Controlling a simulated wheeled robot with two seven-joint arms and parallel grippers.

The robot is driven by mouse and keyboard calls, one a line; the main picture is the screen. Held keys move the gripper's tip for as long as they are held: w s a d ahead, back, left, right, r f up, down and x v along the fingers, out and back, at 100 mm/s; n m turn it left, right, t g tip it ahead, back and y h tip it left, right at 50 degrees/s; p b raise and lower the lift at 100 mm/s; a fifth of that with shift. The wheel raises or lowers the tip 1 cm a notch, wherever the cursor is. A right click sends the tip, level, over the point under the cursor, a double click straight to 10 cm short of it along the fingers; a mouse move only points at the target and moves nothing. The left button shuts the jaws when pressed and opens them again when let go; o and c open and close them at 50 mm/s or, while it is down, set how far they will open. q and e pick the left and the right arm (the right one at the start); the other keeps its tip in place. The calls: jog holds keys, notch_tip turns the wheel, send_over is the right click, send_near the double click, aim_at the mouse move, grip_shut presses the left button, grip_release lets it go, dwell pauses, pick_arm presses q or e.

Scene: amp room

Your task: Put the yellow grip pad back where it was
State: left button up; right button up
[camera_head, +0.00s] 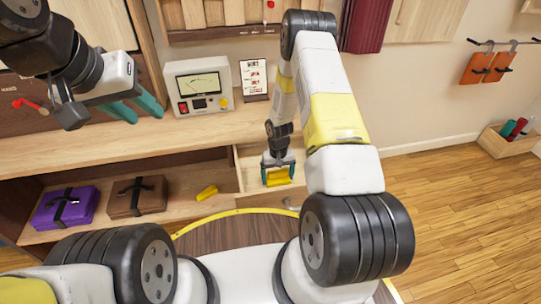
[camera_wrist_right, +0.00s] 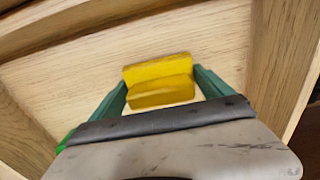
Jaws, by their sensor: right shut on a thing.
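My right gripper (camera_head: 278,168) is shut on a yellow grip pad (camera_head: 278,178), low in a light wooden drawer (camera_head: 247,166) right of the shelf. In the right wrist view the pad (camera_wrist_right: 158,80) sits between the teal fingertips (camera_wrist_right: 160,88), close to the pale drawer bottom; I cannot tell whether it touches. It shows two yellow faces, one above the other. Another yellow piece (camera_head: 207,192) lies alone on the lower shelf, left of the drawer. My left gripper (camera_head: 137,108) is open and empty above the worktop at the left.
A purple case (camera_head: 66,207) and a brown case (camera_head: 138,196) lie on the lower shelf (camera_head: 178,210). A meter box (camera_head: 199,86) and a small card (camera_head: 254,80) stand on the worktop (camera_head: 60,151). Drawer walls surround my right gripper.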

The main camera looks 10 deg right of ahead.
jog(key=o, duration=1.3)
jog(key=shift+f, duration=0.1)
jog(key=shift+o, duration=0.2)
